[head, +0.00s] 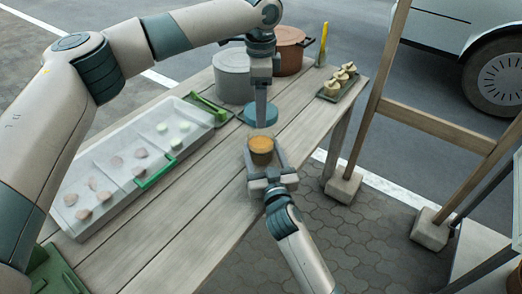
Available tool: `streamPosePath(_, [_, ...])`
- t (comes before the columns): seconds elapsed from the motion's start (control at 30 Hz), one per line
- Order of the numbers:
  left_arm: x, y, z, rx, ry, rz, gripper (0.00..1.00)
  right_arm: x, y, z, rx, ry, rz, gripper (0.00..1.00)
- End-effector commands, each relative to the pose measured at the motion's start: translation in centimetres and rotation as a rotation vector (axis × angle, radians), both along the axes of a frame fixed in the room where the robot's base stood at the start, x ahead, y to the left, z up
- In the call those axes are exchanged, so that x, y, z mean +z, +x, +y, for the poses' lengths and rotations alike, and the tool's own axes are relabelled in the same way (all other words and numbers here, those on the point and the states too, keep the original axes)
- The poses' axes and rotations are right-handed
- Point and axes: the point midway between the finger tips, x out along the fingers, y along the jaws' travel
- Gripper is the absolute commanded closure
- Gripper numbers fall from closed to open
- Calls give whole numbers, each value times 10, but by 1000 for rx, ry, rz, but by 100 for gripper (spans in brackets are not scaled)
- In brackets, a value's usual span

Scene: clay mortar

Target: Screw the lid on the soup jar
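The soup jar (261,146) is a small clear jar with orange-brown soup, standing upright without a lid near the table's right edge. My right gripper (266,155) comes from the front with its fingers on either side of the jar and appears closed around it. A round teal lid (248,116) is behind the jar, in front of the grey pot. My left gripper (261,122) points straight down, with its fingers overlapping the lid in the picture. It is seen edge-on, so I cannot tell its opening or whether it touches the lid.
A compartmented clear-lidded container (88,170) with pale and green pieces fills the table's left. A grey pot (234,84) and a copper-brown pot (290,58) stand at the back, near a tray of light pieces (340,82). A wooden frame (372,95) stands right of the table.

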Motion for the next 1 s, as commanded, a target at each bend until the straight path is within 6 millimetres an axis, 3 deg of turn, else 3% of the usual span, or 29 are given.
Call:
streamPosePath(0.17, [-4,0,0,0,0,1,54,0,0,0,0,0,0,80])
streamPosePath(0.6, [-48,0,0,0,-1,2,54,0,0,0,0,0,0,80])
streamPosePath(1.0, [-49,0,0,0,0,1,54,0,0,0,0,0,0,80])
